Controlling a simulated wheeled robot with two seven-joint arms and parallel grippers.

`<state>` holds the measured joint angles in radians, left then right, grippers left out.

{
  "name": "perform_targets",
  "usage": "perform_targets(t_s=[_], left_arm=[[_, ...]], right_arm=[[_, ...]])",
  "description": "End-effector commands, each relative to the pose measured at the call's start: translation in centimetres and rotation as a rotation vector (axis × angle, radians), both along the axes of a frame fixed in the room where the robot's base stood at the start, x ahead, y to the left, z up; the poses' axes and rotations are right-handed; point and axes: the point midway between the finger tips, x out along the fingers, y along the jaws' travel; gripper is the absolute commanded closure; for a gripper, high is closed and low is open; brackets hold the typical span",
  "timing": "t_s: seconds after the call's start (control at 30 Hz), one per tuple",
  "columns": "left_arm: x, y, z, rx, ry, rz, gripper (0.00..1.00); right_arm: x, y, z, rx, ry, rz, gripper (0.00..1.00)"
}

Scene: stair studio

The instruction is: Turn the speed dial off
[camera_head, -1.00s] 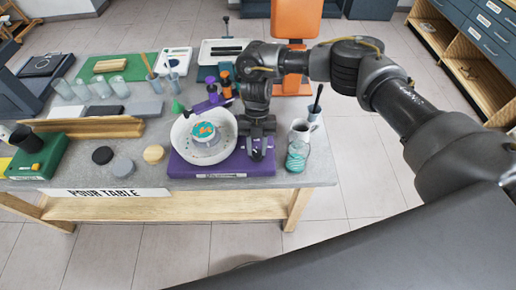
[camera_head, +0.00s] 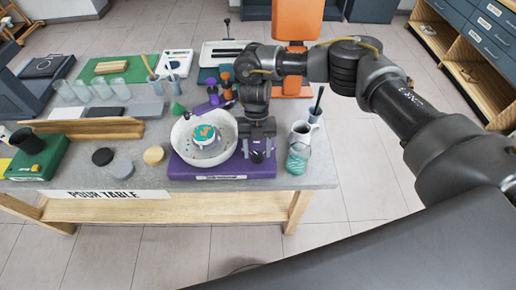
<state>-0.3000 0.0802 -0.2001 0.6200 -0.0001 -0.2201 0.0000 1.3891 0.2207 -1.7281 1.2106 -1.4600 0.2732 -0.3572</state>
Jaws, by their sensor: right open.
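A purple machine base (camera_head: 195,172) with a white bowl (camera_head: 228,150) stands at the front of the pour table. A round piece with a teal and orange top (camera_head: 204,135) sits in the bowl. A small dark knob (camera_head: 258,156), which looks like the speed dial, is on the base right of the bowl. My right gripper (camera_head: 258,147) points down over the base at the knob, with its jaws open. The fingers partly hide the knob's surroundings, and I cannot tell whether they touch it. The dial's setting is too small to read. My left gripper is out of view.
Purple and orange bottles (camera_head: 225,85) stand behind the bowl. Round discs (camera_head: 121,168) lie to the left, with clear tabletop around them.

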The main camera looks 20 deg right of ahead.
Motion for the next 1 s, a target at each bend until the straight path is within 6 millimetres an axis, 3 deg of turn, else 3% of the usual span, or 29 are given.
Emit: perform_targets(t_s=[0.23, 0.4, 0.73, 1.0], left_arm=[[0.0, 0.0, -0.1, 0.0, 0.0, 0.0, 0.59], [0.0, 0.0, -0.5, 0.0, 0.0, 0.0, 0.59], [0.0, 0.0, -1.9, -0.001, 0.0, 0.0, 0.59], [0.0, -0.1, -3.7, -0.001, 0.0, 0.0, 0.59]], right_arm=[[0.1, 0.0, 0.7, 0.0, -0.002, 0.0, 0.49], [-0.1, 0.0, 3.4, 0.0, -0.003, 0.004, 0.49], [-5.0, 1.2, 9.0, 0.001, -0.004, 0.007, 0.49], [-10.3, 2.6, 11.2, 0.001, -0.001, 0.007, 0.49]])
